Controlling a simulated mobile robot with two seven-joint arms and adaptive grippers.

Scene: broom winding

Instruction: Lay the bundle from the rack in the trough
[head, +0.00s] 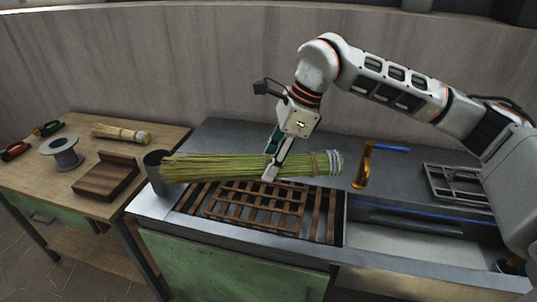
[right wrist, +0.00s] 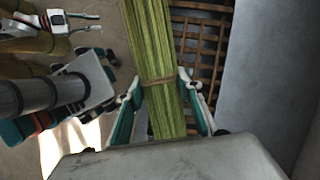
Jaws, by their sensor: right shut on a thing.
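The bundle (head: 220,166) is a long sheaf of green-yellow straw, bound with pale bands near its right end. My right gripper (head: 271,172) is shut around it right of its middle, and the bundle lies nearly level across the picture. In the right wrist view the bundle (right wrist: 155,65) runs between both fingers of the gripper (right wrist: 165,108), with a tie band there. The brown slatted rack (head: 255,208) is below and in front of the bundle; whether they touch is unclear. A pale recessed channel (head: 400,262), possibly the trough, is at the right front.
A dark grey cup (head: 157,172) stands by the bundle's left end. The left wooden table holds a spool (head: 63,153), a wood block (head: 105,177) and a short brush (head: 120,134).

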